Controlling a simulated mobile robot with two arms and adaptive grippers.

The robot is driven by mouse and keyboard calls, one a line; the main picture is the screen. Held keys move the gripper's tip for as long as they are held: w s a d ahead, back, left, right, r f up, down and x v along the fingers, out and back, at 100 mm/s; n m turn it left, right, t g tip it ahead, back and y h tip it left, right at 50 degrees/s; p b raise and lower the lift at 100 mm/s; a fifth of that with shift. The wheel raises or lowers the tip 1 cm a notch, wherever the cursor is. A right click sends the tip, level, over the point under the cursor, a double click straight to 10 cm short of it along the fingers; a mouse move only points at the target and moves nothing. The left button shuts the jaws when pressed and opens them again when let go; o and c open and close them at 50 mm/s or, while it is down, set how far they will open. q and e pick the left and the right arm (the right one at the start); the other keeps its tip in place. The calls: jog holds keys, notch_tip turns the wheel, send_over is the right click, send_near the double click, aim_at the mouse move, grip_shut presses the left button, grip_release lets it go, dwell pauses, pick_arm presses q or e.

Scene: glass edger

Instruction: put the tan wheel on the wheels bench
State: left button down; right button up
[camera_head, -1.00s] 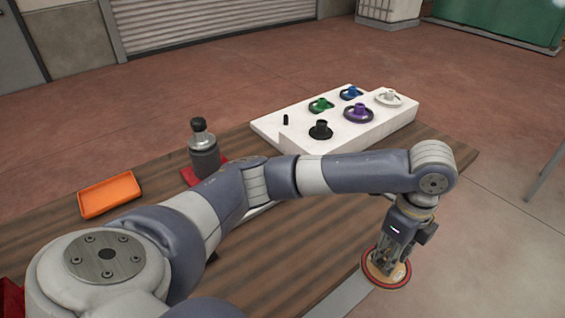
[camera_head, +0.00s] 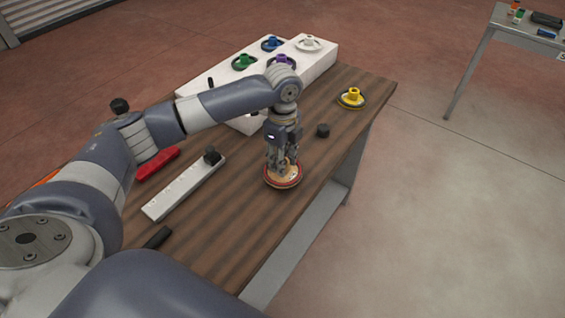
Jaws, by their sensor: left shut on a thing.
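My left gripper (camera_head: 282,165) points down and is shut on the tan wheel (camera_head: 290,179), which has a red and dark rim. The wheel is over the wooden bench top (camera_head: 235,222), near its right-hand edge; I cannot tell whether it touches the wood. The fingers hide part of the wheel. My right gripper is not in view.
A white stepped rack (camera_head: 318,64) holds green, blue, purple and white wheels behind my left arm. A yellow-hubbed wheel (camera_head: 352,97) and a small black knob (camera_head: 322,130) are nearby. A white bar (camera_head: 185,188) lies left. A grey table (camera_head: 500,32) stands far right.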

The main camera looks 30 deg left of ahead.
pick_arm(q)
jog(key=shift+f, duration=1.15)
jog(key=c, duration=1.2)
grip_release()
jog(key=shift+d+r+b, duration=0.1)
jog(key=shift+r+b, duration=1)
jog(key=shift+r, duration=4.9)
